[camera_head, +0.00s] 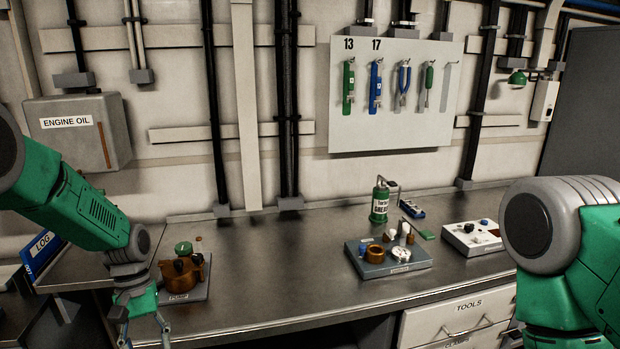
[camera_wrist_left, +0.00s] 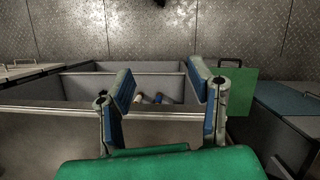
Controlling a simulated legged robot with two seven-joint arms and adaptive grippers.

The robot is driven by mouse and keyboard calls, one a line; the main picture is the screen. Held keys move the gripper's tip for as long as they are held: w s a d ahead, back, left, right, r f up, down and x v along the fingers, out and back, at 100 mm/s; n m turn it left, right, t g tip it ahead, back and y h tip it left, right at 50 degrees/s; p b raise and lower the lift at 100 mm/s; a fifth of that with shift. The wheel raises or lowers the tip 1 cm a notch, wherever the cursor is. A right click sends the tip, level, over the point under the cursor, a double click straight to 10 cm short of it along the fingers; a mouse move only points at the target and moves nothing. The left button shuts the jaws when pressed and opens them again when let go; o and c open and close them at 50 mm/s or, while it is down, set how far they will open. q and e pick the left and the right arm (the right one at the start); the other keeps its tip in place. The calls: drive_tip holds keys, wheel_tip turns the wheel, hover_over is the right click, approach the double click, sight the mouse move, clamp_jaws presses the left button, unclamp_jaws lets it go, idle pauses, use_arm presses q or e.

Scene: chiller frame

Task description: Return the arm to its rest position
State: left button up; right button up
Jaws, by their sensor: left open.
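My left arm comes in from the left in the head view. Its gripper (camera_head: 142,322) hangs low at the bottom left, in front of the bench edge and below the pump unit. In the left wrist view the same gripper (camera_wrist_left: 161,85) has its two blue-padded fingers spread wide apart with nothing between them. Beyond the fingers is a grey open bin (camera_wrist_left: 75,88) with dividers, and small white, orange and blue items (camera_wrist_left: 150,98) lie inside it. My right arm shows at the right of the head view, but its gripper is out of the picture.
The workbench (camera_head: 290,250) carries the brown pump unit (camera_head: 185,270) at left and a grey parts tray (camera_head: 385,262) at centre right. A green bottle (camera_head: 380,203) and a white tray (camera_head: 470,238) stand farther back. Bare bench lies between pump and grey tray. A tool board (camera_head: 395,130) hangs behind.

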use_arm(q)
drive_tip(key=s+d+f+m+t+y+b, duration=0.15)
drive_tip(key=s+f+b, duration=0.25)
drive_tip(key=s+f, duration=0.6)
drive_tip(key=s+d+f+m+b, duration=0.15)
drive_tip(key=s+f+b, duration=0.45)
drive_tip(key=f, duration=0.7)
drive_tip(key=s+d+f+m+t+b, duration=0.1)
drive_tip(key=s+f+b, duration=0.3)
drive_tip(key=s, duration=1.1)
drive_tip(key=shift+s+f+m+t, duration=0.3)
drive_tip(key=shift+f+m+t, duration=0.2)
drive_tip(key=shift+m+t, duration=0.3)
